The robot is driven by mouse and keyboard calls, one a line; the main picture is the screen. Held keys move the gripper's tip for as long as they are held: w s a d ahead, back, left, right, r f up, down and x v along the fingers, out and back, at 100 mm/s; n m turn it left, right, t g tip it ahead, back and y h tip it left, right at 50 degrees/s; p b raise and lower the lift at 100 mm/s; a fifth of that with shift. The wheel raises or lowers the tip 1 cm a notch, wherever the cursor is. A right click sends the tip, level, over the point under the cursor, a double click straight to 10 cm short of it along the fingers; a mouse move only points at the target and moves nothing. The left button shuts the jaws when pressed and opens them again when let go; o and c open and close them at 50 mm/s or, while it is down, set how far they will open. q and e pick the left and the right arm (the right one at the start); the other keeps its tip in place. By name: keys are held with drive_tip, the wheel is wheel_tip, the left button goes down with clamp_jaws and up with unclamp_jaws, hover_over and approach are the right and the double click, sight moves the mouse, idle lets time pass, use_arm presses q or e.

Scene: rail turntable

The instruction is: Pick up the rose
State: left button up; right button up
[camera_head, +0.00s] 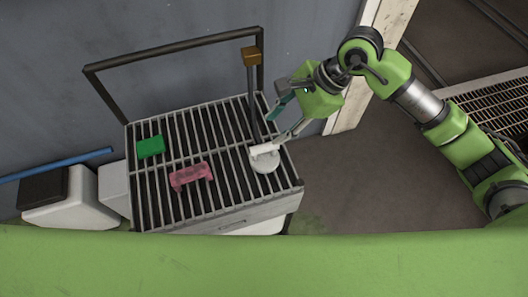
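A white round piece with a short white stub, which I take to be the rose (265,162), lies on the slatted top of a cart (231,190) near its right edge. My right gripper (274,129) comes in from the upper right, just above and beside the white stub. Its two fingers look spread, with nothing seen between them except the dark post behind. One fingertip is close to the stub; I cannot tell whether it touches. My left gripper is not in view.
A pink piece (190,176) and a green block (151,147) lie on the slats to the left. A dark upright post with a brown top (252,57) stands close to my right gripper. A dark handle frame (170,54) rises at the back. Open floor (360,185) lies right of the cart.

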sight(264, 147)
drive_tip(key=shift+h, duration=0.4)
drive_tip(key=x, duration=0.2)
drive_tip(key=d+p+x, duration=0.1)
drive_tip(key=x, duration=0.5)
drive_tip(key=shift+w+d+f+p, duration=0.3)
drive_tip(key=shift+w+p, duration=0.05)
drive_tip(key=shift+p, duration=0.05)
drive_tip(key=shift+s+a+f, duration=0.1)
drive_tip(key=shift+a+f, duration=0.05)
drive_tip(key=shift+f, duration=0.1)
drive_tip(key=p+x, duration=0.2)
drive_tip(key=x, duration=0.1)
drive_tip(key=shift+s+a+f, duration=0.15)
drive_tip(key=shift+a+f, duration=0.05)
drive_tip(key=shift+f, duration=0.05)
drive_tip(key=shift+a+f, duration=0.2)
drive_tip(key=shift+f, duration=0.3)
clamp_jaws()
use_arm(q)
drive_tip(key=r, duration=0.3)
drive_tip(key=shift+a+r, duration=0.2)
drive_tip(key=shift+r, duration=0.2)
